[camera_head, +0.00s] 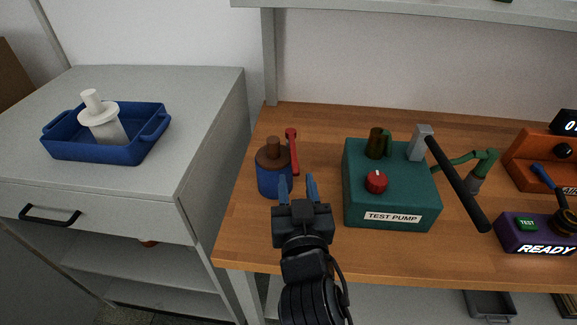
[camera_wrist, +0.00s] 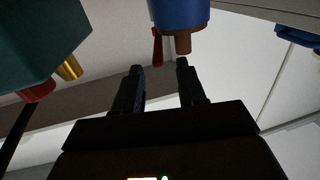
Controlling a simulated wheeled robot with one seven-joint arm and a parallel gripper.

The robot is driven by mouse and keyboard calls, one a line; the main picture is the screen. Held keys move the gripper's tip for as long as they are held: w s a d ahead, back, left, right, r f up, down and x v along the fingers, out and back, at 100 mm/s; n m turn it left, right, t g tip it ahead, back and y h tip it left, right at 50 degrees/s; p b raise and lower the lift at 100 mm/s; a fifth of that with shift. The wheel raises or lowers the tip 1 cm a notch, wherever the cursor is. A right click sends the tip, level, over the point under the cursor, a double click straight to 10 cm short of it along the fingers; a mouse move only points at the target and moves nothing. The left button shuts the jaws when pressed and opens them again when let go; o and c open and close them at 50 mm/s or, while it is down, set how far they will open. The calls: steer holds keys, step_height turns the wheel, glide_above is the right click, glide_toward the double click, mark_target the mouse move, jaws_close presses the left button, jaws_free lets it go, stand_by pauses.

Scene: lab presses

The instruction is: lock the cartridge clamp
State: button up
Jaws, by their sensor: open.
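A blue cylinder (camera_head: 272,181) with a brown top stands at the left end of the wooden bench, with a red lever (camera_head: 292,150) rising beside it; I take these for the cartridge and its clamp, though no label shows. My gripper (camera_head: 298,188) is open and empty, just right of the cylinder and in front of the lever. In the wrist view the blue cylinder (camera_wrist: 180,14) and the red lever (camera_wrist: 157,46) lie beyond my open fingers (camera_wrist: 159,72). Nothing is between the fingers. The lever's lower end and any latch cannot be made out.
A teal test pump (camera_head: 390,195) with a red knob and a long black handle (camera_head: 457,183) stands right of my gripper. Farther right is a purple box (camera_head: 533,233) reading READY. A blue tray (camera_head: 90,152) sits on the grey cabinet at left. Bare bench (camera_head: 330,125) lies behind.

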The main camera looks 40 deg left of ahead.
mark_target(296, 174)
steer(key=shift+x, duration=2.7)
steer(key=shift+d, duration=0.1)
jaws_close()
